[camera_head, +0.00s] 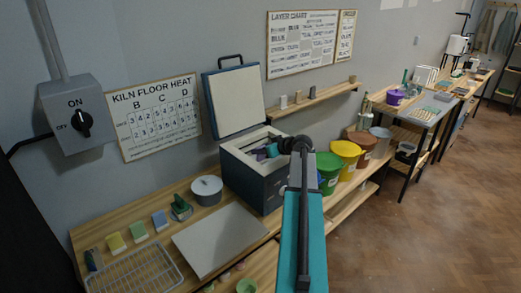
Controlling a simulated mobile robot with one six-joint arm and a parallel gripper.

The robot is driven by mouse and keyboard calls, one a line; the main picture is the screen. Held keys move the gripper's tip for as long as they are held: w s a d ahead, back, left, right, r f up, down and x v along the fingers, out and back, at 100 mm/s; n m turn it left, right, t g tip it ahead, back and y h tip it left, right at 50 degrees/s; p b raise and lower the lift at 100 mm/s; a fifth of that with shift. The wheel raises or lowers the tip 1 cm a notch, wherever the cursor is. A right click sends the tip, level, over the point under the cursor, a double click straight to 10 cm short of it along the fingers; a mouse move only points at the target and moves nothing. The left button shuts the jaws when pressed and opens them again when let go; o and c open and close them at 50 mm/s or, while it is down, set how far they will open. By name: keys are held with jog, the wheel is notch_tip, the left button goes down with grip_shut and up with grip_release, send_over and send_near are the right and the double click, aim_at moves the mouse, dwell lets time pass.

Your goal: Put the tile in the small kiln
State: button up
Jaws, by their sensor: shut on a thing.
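My teal arm reaches up from the bottom of the view, and my gripper (265,152) is at the kiln's open top. It is shut on a small purplish piece, apparently the tile (259,155), within the outline of the opening. The view is too small to tell whether the tile touches the kiln floor. My wrist hides the kiln's right side.
Left of the kiln are a grey lidded pot (206,190), a pale board (219,239), a wire rack (135,272) and several small coloured blocks. Green (328,172) and yellow (346,154) buckets stand to the right. A kiln floor heat chart (155,116) hangs beside a switch box (77,113).

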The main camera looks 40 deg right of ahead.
jog(key=shift+f+b, duration=0.2)
jog(key=shift+b, duration=0.1)
jog(key=o, duration=1.1)
jog(key=shift+r, duration=0.15)
jog(key=b+v, duration=0.4)
jog(key=v, duration=0.8)
